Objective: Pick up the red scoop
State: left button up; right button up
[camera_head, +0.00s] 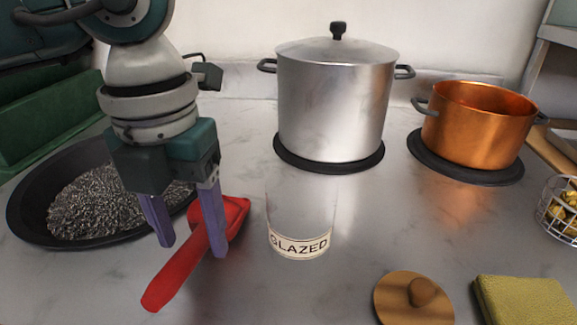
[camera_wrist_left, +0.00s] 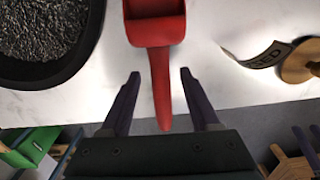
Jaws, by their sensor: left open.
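The red scoop (camera_head: 180,266) lies on the marble counter, its handle toward the front left and its bowl toward the back right. My left gripper (camera_head: 192,250) is open with its purple fingers pointing down over the scoop, one on each side of the handle in the picture. In the left wrist view the scoop (camera_wrist_left: 160,80) has its handle running between the two open fingers of the gripper (camera_wrist_left: 158,75), with a gap on both sides. Neither finger visibly touches it.
A black pan (camera_head: 28,228) of dark grains stands left of the scoop. A clear bag or jar labelled GLAZED (camera_head: 300,243) is close on the right. A steel pot (camera_head: 335,110), copper pot (camera_head: 478,130), wooden lid (camera_head: 405,303) and green cloth (camera_head: 525,302) stand further right.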

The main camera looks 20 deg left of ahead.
pick_arm(q)
jog(key=shift+f, duration=0.25)
grip_shut()
dwell(0.3)
